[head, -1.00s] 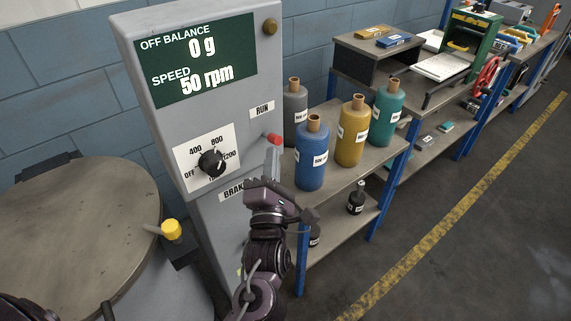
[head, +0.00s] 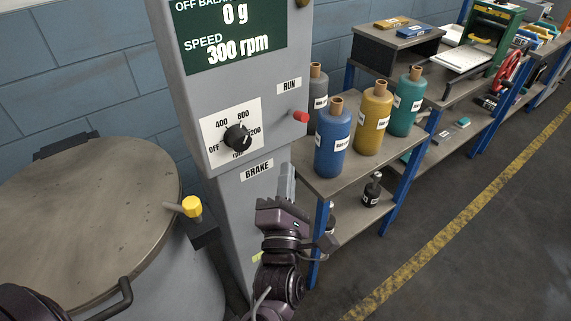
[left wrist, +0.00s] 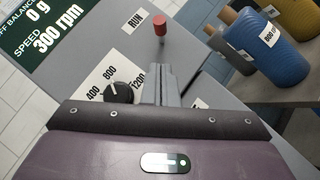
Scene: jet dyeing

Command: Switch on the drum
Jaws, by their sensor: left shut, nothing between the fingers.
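A grey control panel (head: 190,110) stands beside a round drum (head: 90,215) with its lid down. Its display (head: 232,35) reads 0 g off balance and 300 rpm. A red-tipped knob (head: 301,117) sticks out between the RUN label (head: 290,85) and BRAKE label (head: 257,170); it also shows in the left wrist view (left wrist: 159,27). A black speed dial (head: 237,136) sits on a white scale. My left gripper (head: 286,172) is shut and empty, in front of the panel. Its tips appear below the red knob and apart from it. My right gripper is not in view.
A yellow-topped lever (head: 191,206) stands between drum and panel. To the right, a shelf (head: 335,185) holds a blue bottle (head: 333,145), a yellow bottle (head: 374,120) and others. The floor right of the shelves is clear.

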